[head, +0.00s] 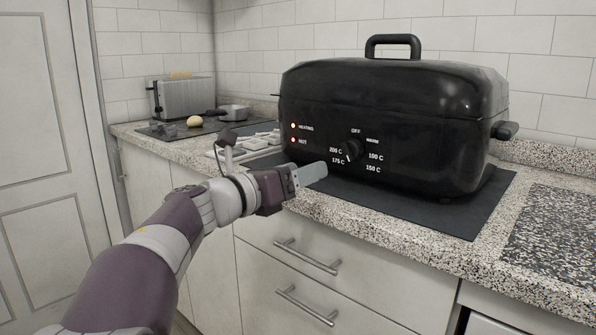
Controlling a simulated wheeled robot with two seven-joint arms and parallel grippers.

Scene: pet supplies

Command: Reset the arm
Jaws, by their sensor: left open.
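My left arm (155,245) comes in from the lower left and reaches toward the counter. My left gripper (312,174) is open, with its grey fingers pointing right in front of the black roaster oven's lower left front. The fingers hold nothing that I can see. The black roaster oven (400,105) stands on a dark mat (450,219) with its lid on. Its dial (351,150) is on the front face, a little right of the fingertips and above them. Two red lights labelled HEATING and HOT are lit. My right gripper is not in view.
A speckled counter (400,240) runs along the tiled wall, with drawers (310,265) below. At the back left stand a toaster (183,97), a yellowish round item (194,121) and a small pan (233,113). A dark speckled board (555,235) lies at the right.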

